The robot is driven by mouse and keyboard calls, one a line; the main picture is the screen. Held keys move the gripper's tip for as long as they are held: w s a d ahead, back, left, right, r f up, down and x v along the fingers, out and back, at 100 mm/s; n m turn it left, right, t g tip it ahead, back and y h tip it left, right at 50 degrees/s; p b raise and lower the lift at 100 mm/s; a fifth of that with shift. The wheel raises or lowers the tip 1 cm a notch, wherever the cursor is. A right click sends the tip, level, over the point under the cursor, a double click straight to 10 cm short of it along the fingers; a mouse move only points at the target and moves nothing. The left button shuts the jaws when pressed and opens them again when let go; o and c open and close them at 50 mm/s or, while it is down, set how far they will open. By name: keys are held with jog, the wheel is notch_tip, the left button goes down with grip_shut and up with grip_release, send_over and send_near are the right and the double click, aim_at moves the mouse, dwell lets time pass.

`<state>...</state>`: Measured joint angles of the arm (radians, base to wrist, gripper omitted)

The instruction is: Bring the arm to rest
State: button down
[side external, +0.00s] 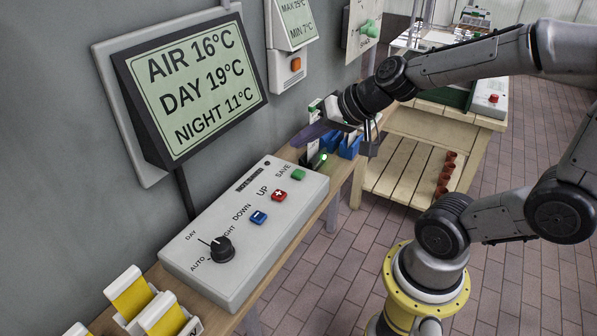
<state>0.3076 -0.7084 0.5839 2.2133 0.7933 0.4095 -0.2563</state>
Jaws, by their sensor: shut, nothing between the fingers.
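My arm reaches in from the right, and its wrist is bent over the far end of the wooden bench. My gripper (369,148) hangs below the wrist, small and dark, with its fingers together and nothing seen between them. It is above and beyond the grey control box (240,235), apart from it. The box has a black knob, a blue button, a red button and a green button. Blue items (349,146) on the bench end are partly hidden behind the wrist and gripper.
A wall display (195,85) reads AIR 16°C, DAY 19°C, NIGHT 11°C. Yellow cards in white holders (130,295) stand at the near bench end. A slatted wooden table (410,165) with small red-brown pots (445,175) stands behind. The brick floor (520,290) at right is open.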

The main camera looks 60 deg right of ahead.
jog(key=s+a+r+n+y, duration=0.1)
jog(key=s+a+r+n, duration=0.4)
jog(key=a, duration=0.1)
jog(key=s+d+f+n+g+h, duration=0.2)
jog(key=s+d+f+g, duration=0.1)
jog(key=s, duration=0.5)
jog(key=shift+s+f+n+g, duration=0.15)
jog(key=shift+s+n+g, duration=0.15)
jog(key=shift+s+n, duration=0.1)
jog(key=c, duration=1.5)
grip_release()
jog(key=shift+c, duration=0.2)
